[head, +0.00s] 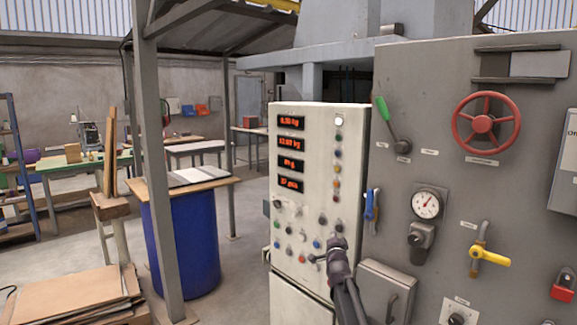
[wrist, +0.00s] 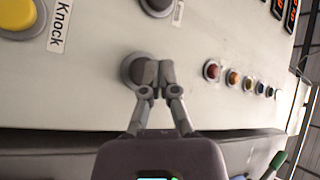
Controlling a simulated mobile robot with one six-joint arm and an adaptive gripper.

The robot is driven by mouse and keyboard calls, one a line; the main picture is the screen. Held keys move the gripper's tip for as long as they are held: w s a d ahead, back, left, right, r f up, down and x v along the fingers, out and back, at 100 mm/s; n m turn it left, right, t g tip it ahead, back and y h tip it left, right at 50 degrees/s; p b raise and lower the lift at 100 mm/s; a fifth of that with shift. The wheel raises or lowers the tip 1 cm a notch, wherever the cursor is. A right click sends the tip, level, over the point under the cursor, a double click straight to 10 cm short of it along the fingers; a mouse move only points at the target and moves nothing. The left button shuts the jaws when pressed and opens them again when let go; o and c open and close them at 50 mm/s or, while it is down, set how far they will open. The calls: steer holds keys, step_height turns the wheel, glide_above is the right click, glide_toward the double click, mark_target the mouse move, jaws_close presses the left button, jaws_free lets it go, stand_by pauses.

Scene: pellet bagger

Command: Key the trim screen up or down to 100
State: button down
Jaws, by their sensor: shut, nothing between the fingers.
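The pale control panel (head: 318,150) stands in the middle of the head view with a column of red-lit screens. The third screen (head: 291,164) shows a short figure in g, perhaps 89; I cannot read it surely or tell which screen is the trim one. My gripper (wrist: 158,72) is shut and empty, its tips at the panel face. A dark round button (wrist: 133,70) lies at the fingertips and is partly hidden by them; I cannot tell whether they touch. In the head view my gripper (head: 316,259) is at the panel's lower right.
The wrist view shows a yellow button (wrist: 18,15) labelled Knock, another dark button (wrist: 157,4) and a row of small coloured lamps (wrist: 233,78). A grey cabinet with a red handwheel (head: 486,122) stands close on the right. A grey box (head: 386,290) sits beside my arm.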

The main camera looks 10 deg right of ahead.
steer(key=shift+w+d, duration=0.45)
steer(key=shift+d, duration=0.2)
stand_by(1.2)
steer(key=shift+s+a, duration=0.1)
steer(key=shift+a, duration=0.05)
steer(key=shift+s+a, duration=0.35)
steer(key=shift+a, duration=0.15)
stand_by(0.4)
steer(key=shift+s+a, duration=0.9)
steer(key=shift+a, duration=0.3)
steer(key=shift+s+a, duration=0.85)
steer(key=shift+a, duration=0.35)
steer(key=shift+n, duration=0.3)
steer(key=shift+s+a+f+n+t+b, duration=0.15)
steer(key=shift+s+a+n+b, duration=0.2)
steer(key=shift+n, duration=2.4)
steer(key=shift+s+a+n+t+b, duration=0.15)
steer(key=shift+a+n, duration=0.3)
steer(key=shift+n, duration=2.25)
steer(key=shift+s+a+f+n+t+b, duration=0.1)
steer(key=shift+s+a+n+b, duration=0.25)
steer(key=shift+n, duration=2.4)
